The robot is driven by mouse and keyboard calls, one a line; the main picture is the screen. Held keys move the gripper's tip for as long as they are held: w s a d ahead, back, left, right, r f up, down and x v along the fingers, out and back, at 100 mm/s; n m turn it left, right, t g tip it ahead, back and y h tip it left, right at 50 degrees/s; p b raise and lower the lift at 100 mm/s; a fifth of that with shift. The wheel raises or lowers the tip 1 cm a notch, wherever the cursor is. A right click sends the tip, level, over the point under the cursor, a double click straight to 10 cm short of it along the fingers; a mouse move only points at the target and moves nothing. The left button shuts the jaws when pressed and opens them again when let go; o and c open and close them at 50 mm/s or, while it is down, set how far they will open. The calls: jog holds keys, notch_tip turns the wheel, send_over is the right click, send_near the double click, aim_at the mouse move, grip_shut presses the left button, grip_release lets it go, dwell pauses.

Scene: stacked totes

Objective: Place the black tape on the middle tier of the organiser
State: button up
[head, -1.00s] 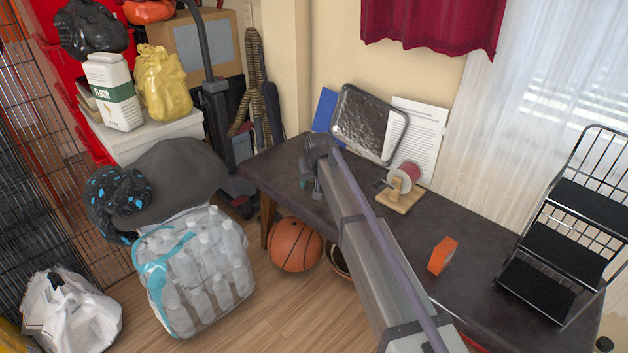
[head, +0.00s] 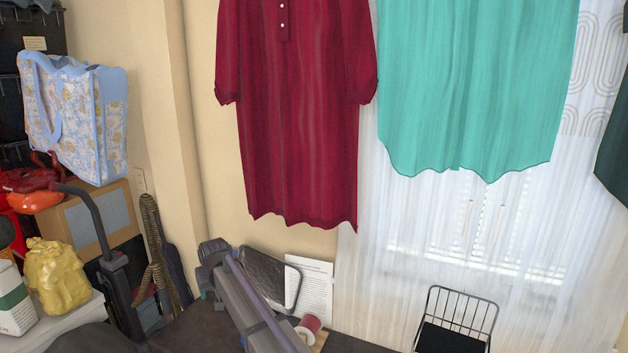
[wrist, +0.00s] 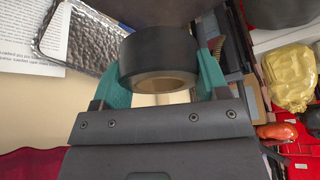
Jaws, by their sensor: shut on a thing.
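The black tape (wrist: 160,54) is a thick black roll with a tan core. In the wrist view it sits between the two teal fingers of my gripper (wrist: 165,80), which is shut on it. In the head view my arm reaches over the dark table, and my gripper and the tape are hidden at its far end. The organiser (head: 455,325), a black wire rack, shows at the bottom right of the head view. Only its top part is in frame; its middle tier is out of view.
A silver tray (head: 270,277), a printed sheet (head: 312,300) and a red spool (head: 311,323) are near my arm on the table (head: 190,330). A red dress (head: 300,110) and a teal garment (head: 475,80) hang above. A yellow bag (head: 55,275) is at left.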

notch_tip(320, 180, up, 11)
jog(key=p, duration=0.7)
jog(key=shift+f, duration=0.1)
